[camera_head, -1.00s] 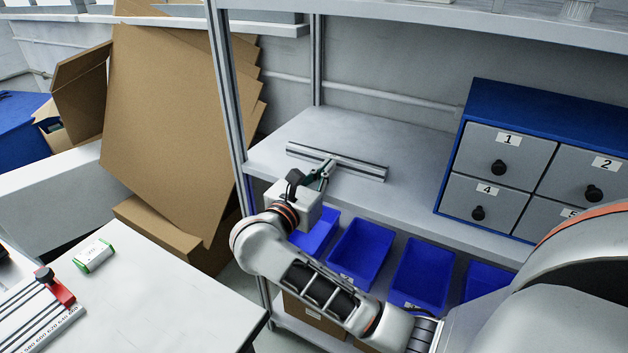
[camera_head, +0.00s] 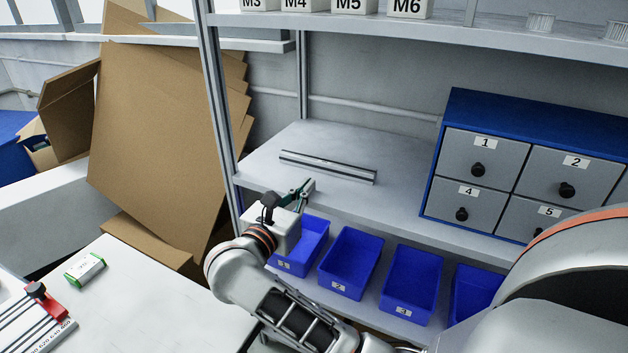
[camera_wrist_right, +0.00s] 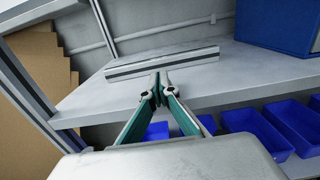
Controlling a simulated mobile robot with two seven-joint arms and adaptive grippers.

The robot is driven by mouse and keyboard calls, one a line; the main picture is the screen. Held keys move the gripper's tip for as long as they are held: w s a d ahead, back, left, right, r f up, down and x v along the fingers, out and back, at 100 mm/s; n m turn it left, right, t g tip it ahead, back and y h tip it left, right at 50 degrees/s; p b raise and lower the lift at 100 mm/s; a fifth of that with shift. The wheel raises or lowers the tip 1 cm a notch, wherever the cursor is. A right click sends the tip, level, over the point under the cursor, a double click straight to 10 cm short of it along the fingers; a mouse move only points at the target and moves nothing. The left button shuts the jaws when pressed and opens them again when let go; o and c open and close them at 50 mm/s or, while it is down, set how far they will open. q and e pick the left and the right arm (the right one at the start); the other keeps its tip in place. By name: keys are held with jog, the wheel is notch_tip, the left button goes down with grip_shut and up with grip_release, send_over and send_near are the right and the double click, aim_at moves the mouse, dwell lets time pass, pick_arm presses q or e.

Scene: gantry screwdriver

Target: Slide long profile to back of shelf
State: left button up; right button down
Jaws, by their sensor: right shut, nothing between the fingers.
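The long profile (camera_head: 328,167) is a silver metal bar lying on the grey shelf (camera_head: 400,193), slightly slanted, left of the drawer cabinet. In the right wrist view the long profile (camera_wrist_right: 163,62) lies ahead of the fingertips. In the right wrist view the green-sided fingers of my right gripper (camera_wrist_right: 159,78) meet at the tips, appearing just below the profile. My left gripper is not in view.
A blue drawer cabinet (camera_head: 445,110) stands on the shelf to the right. Shelf posts (camera_head: 216,95) stand at the left. Blue bins (camera_head: 349,262) sit on the lower level. An upper shelf (camera_head: 400,27) is overhead. Bare shelf surface shows behind the profile.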

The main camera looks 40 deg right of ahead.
jog(key=v, duration=0.7)
jog(key=shift+a, duration=0.15)
